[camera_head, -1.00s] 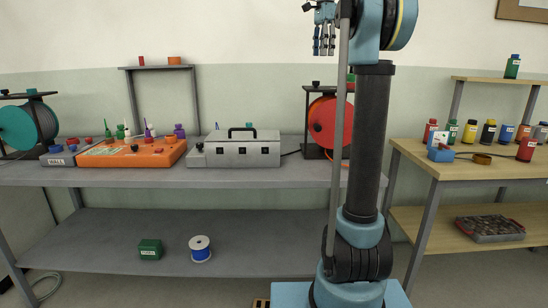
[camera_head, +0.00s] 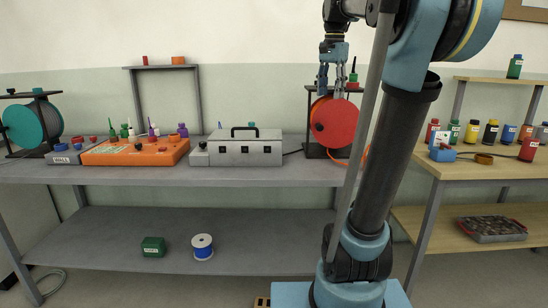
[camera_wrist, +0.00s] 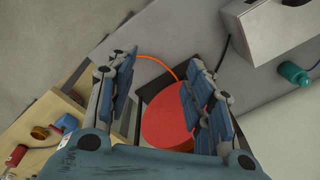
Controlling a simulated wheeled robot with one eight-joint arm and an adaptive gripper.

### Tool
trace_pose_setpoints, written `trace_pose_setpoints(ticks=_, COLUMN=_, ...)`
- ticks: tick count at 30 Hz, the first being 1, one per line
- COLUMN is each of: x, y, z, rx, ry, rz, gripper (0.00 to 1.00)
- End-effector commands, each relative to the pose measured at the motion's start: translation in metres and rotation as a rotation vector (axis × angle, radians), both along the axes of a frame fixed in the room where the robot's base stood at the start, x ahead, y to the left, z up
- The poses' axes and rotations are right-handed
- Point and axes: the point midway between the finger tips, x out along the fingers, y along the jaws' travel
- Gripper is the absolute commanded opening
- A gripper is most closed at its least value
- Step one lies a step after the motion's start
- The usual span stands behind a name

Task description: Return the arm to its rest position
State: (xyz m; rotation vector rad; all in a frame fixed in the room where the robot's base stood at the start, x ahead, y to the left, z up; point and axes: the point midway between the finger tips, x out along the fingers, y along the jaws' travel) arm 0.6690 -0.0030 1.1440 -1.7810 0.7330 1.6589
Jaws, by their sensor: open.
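My gripper (camera_head: 331,92) is open and empty, with its fingers pointing down in the head view. It hangs in front of the orange-red reel (camera_head: 333,122) on the grey bench. In the wrist view my gripper (camera_wrist: 160,95) has its two sets of fingers well apart. The red reel (camera_wrist: 168,122) shows between and beyond them, partly hidden by the right fingers. From these views I cannot tell how far the fingers are from the reel. My arm leans to the right and is bent at the top.
The grey bench (camera_head: 100,176) carries a grey metal box (camera_head: 236,150), an orange tray (camera_head: 130,151) with small bottles and a teal reel (camera_head: 24,125). A wooden bench (camera_head: 470,170) with several bottles stands at the right. A green box and a blue-and-white spool lie on the lower shelf.

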Motion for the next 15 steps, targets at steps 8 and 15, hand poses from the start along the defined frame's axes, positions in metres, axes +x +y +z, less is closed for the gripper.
trace_pose_setpoints(ticks=8, x=-0.067, y=0.002, z=-0.093, rx=-0.022, ry=-0.034, rz=0.236, gripper=0.47)
trace_pose_setpoints(ticks=15, x=-0.125, y=0.002, z=-0.183, rx=-0.046, ry=-0.064, rz=0.443, gripper=0.47)
